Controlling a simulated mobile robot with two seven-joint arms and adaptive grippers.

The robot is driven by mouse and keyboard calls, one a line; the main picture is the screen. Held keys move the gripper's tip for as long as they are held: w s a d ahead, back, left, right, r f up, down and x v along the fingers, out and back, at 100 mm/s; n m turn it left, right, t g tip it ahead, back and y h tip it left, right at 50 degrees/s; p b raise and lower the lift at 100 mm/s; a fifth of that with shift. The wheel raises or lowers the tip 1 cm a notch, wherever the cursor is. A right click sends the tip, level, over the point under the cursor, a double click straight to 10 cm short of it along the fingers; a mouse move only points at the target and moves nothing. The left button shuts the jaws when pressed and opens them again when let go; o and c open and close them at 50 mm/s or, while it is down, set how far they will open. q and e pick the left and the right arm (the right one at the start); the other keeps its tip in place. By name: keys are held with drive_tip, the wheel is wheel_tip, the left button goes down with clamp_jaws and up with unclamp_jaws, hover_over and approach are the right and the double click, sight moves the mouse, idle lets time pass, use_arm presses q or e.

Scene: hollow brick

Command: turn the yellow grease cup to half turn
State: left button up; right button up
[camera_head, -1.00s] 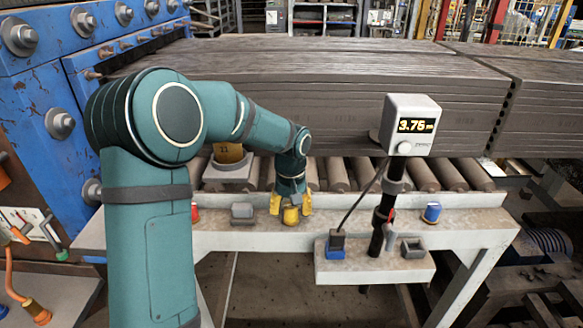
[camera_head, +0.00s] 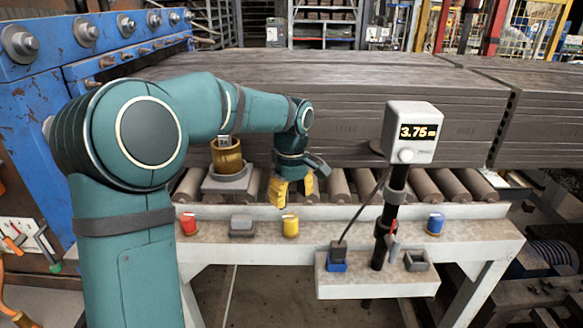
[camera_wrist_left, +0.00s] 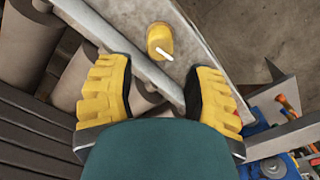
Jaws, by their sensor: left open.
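The yellow grease cup (camera_head: 290,226) stands on the pale ledge of the roller frame, with a small light mark on its top. In the left wrist view the cup (camera_wrist_left: 160,40) is at the top, and its white pointer slants toward the lower right. My left gripper (camera_head: 295,192) is open and empty, above and apart from the cup. Its two yellow fingers (camera_wrist_left: 160,70) are spread wide in the left wrist view, with the cup beyond the gap between them. My right gripper is not in view.
A red cup (camera_head: 188,224) and a grey block (camera_head: 242,224) sit left of the yellow cup; a blue cup (camera_head: 435,224) is far right. A gauge reading 3.75 (camera_head: 412,132) stands on a black post (camera_head: 391,215). A brass cup (camera_head: 227,156) is behind.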

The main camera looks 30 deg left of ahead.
sight(292, 217)
use_arm(q)
wheel_tip(292, 217, up, 6)
drive_tip(key=p, duration=0.1)
drive_tip(key=shift+r, duration=0.15)
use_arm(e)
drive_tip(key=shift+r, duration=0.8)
